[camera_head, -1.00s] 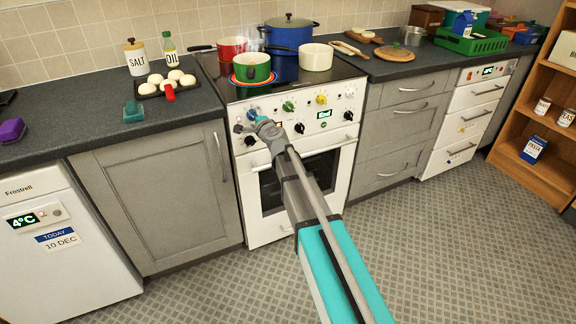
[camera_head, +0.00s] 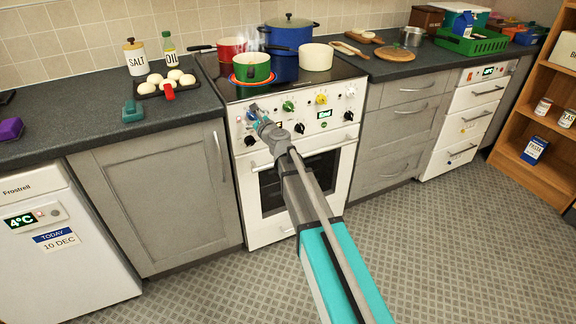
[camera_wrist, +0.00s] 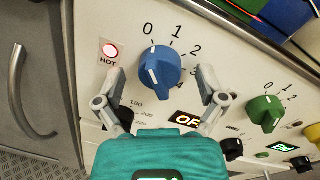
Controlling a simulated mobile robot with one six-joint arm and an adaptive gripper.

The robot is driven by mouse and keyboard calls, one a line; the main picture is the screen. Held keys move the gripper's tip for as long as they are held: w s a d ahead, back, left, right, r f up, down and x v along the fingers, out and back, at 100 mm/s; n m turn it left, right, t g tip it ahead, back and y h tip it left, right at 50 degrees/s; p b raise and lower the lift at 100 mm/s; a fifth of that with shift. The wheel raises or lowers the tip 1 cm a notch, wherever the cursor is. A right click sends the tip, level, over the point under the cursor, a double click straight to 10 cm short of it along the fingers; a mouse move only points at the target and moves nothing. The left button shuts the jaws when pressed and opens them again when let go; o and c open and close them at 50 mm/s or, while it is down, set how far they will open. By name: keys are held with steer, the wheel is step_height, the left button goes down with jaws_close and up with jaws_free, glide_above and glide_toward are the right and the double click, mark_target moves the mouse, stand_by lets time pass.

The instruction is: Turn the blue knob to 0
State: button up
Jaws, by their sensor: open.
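The blue knob (camera_wrist: 160,68) is on the white stove panel, in the upper middle of the wrist view. The numbers 0, 1 and 2 run around its top and right; those lower down are partly hidden. White marks show at its upper left, towards 0, and lower left on its face; I cannot tell for sure which is the pointer. My gripper (camera_wrist: 162,76) is open, one finger left and one right of the knob, with gaps on both sides. In the head view my gripper (camera_head: 255,110) is at the panel's left part and largely hides the knob.
A lit HOT lamp (camera_wrist: 110,50) is left of the knob; a partly hidden display (camera_wrist: 186,119) is below it. A green knob (camera_wrist: 265,112) and black knobs are nearby. The green pot (camera_head: 251,69), red pot (camera_head: 232,46) and blue pot (camera_head: 288,33) stand on the stove above.

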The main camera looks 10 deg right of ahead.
steer(key=shift+m, duration=0.6)
steer(key=s+d+r+n+g+h+p, duration=0.1)
steer(key=s+d+n+g+p, duration=0.2)
steer(key=s+n+g+p, duration=0.4)
steer(key=s+d+r+n+g+h+p, duration=0.2)
steer(key=s+n+g+p, duration=0.5)
steer(key=s+n+p, duration=0.6)
steer(key=shift+s+d+n, duration=0.6)
steer(key=shift+s+n, duration=1.9)
steer(key=shift+s, duration=3.2)
steer(key=shift+r, duration=0.1)
